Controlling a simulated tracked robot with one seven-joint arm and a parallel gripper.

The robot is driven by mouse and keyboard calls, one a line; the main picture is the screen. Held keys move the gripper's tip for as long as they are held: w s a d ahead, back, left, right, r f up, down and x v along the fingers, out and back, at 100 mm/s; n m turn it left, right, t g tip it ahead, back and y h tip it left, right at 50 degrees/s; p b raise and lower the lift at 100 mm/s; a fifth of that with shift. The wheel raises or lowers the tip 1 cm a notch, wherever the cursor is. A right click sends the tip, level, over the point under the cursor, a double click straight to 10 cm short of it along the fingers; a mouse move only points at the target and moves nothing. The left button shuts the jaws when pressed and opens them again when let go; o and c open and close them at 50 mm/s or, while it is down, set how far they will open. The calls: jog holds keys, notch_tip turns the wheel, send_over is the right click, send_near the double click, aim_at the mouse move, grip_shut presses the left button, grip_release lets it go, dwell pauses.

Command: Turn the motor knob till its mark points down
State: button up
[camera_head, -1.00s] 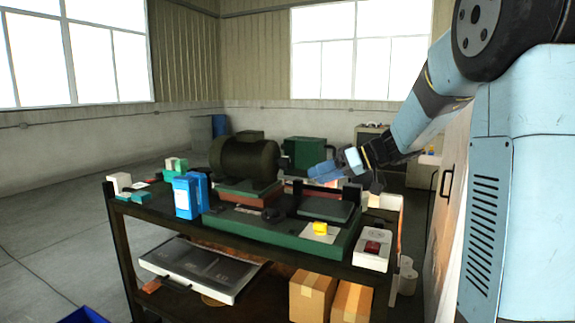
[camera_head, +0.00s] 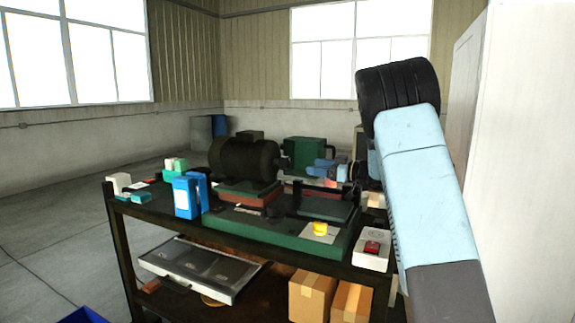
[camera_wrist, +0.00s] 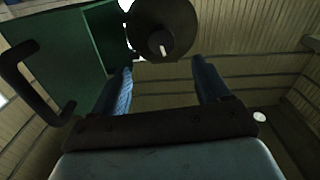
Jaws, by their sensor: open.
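The dark motor (camera_head: 246,160) lies on its side on the bench, with its shaft end facing right toward my gripper (camera_head: 314,168). In the wrist view, a dark round face carries a small knob (camera_wrist: 159,40) with a pale mark. The mark points toward the bottom of that picture, leaning slightly right; that view's tilt is unclear. My gripper's blue fingers (camera_wrist: 161,68) are open and empty, one on each side below the knob in the picture. They look short of it and not touching. In the head view, the knob itself is too small to make out.
A green box (camera_head: 303,152) stands behind; its dark handle (camera_wrist: 30,80) shows in the wrist view. My arm covers the bench's right end.

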aim_at(290, 163)
jog(key=x, duration=1.2)
jog(key=shift+r, duration=0.1)
jog(key=c, duration=1)
jog(key=shift+c, duration=0.2)
